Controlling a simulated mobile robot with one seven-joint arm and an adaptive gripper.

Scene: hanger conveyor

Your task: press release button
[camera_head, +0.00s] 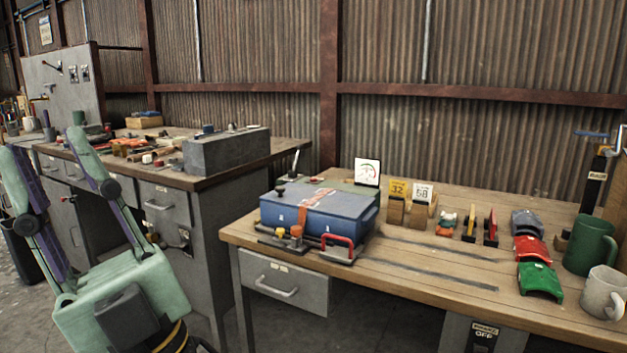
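My gripper (42,140) is large in the left foreground, with two pale green fingers pointing up and spread wide apart. It is open and nothing shows between the fingers. It is left of the wooden bench and apart from the blue box (318,212) on the bench's left end. A small label reading OFF (485,331) shows below the bench front.
A cluttered grey workbench (203,220) stands behind my gripper. Its corner is close to the fingers.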

